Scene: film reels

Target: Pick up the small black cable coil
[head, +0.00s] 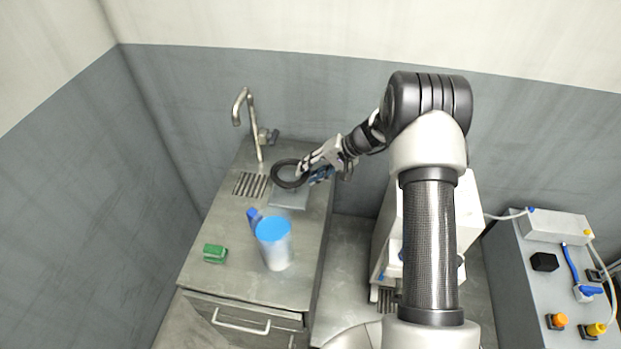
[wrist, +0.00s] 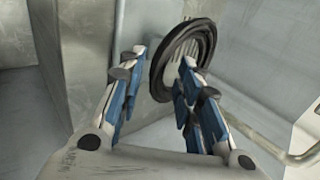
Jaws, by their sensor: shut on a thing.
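The black cable coil (head: 274,176) is a dark ring at the back of the metal sink counter, right of the drain slots. My gripper (head: 303,169) reaches it from the right and is shut on its rim. In the wrist view the coil (wrist: 158,74) stands tilted, with its near rim between the two blue-and-grey fingers of my gripper (wrist: 160,72). The right finger overlaps the ring's opening. I cannot tell whether the coil touches the surface below.
A grey plate (head: 289,198) lies below the coil. A blue-lidded clear jar (head: 276,250), a small blue item (head: 253,217) and a green block (head: 215,253) stand nearer. A tap (head: 253,125) rises behind. A white machine (head: 387,225) stands right of the counter.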

